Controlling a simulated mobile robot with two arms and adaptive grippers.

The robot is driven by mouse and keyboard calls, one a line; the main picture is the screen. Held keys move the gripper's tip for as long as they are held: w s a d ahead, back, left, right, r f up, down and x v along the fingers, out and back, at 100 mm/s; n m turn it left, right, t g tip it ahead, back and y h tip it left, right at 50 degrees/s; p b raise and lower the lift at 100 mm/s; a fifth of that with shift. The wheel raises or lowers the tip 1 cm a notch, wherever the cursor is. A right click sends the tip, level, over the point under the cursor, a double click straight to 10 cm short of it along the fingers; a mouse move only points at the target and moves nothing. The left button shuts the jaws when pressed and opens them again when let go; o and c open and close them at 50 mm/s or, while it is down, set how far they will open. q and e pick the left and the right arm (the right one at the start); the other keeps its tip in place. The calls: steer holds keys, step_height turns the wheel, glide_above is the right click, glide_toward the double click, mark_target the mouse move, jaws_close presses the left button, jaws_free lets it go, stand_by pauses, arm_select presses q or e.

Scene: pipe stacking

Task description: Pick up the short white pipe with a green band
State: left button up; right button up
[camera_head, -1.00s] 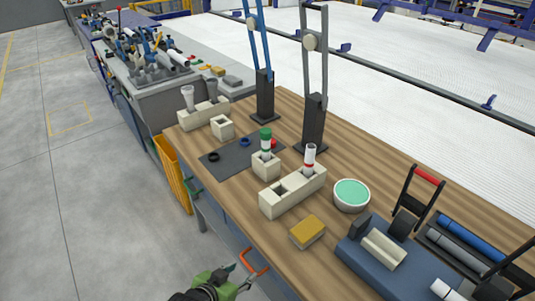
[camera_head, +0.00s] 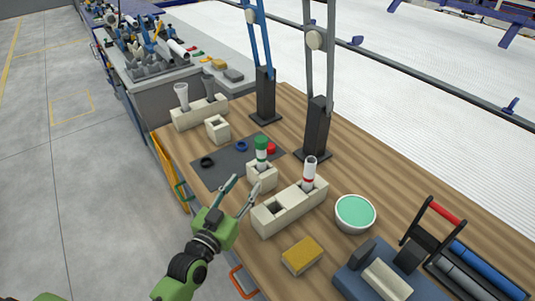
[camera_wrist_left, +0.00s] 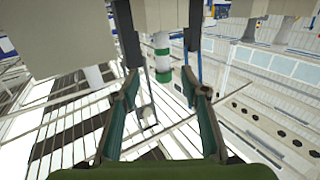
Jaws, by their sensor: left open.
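The short white pipe with green (camera_head: 261,155) stands upright in a small cream block (camera_head: 262,181) on the table. Its top is green, with white below. In the left wrist view the pipe (camera_wrist_left: 162,65) shows upside down, with a green band and green end, between the fingers. My left gripper (camera_head: 247,184) is open and empty, just in front of the cream block and apart from the pipe; it also shows in the left wrist view (camera_wrist_left: 160,75). My right gripper is not in view.
A dark mat (camera_head: 225,170) with rings lies behind. A yellow sponge (camera_head: 302,256) and a green-filled bowl (camera_head: 355,213) are at right. Tall dark stands (camera_head: 317,130) rise behind.

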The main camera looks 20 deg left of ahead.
mark_target(259, 156)
arm_select(q)
steer(key=w, duration=0.5)
steer(key=w+d+p, duration=0.1)
steer(key=w, duration=0.1)
steer(key=shift+w+r, duration=0.2)
steer(key=shift+w, duration=0.2)
steer(key=shift+w+d+f, duration=0.1)
steer(key=shift+w, duration=0.55)
steer(key=shift+w+r+p, duration=0.25)
steer(key=shift+w+r, duration=0.05)
steer(key=shift+w, duration=0.25)
steer(key=shift+w+r+p, duration=0.25)
steer(key=shift+w, duration=0.3)
steer(key=shift+w+d+f, duration=0.1)
steer(key=shift+w+f, duration=0.1)
steer(key=shift+w, duration=0.4)
steer(key=shift+w+d+f, duration=0.1)
steer(key=shift+w+f, duration=0.05)
steer(key=shift+w, duration=0.4)
steer(key=shift+s, duration=0.1)
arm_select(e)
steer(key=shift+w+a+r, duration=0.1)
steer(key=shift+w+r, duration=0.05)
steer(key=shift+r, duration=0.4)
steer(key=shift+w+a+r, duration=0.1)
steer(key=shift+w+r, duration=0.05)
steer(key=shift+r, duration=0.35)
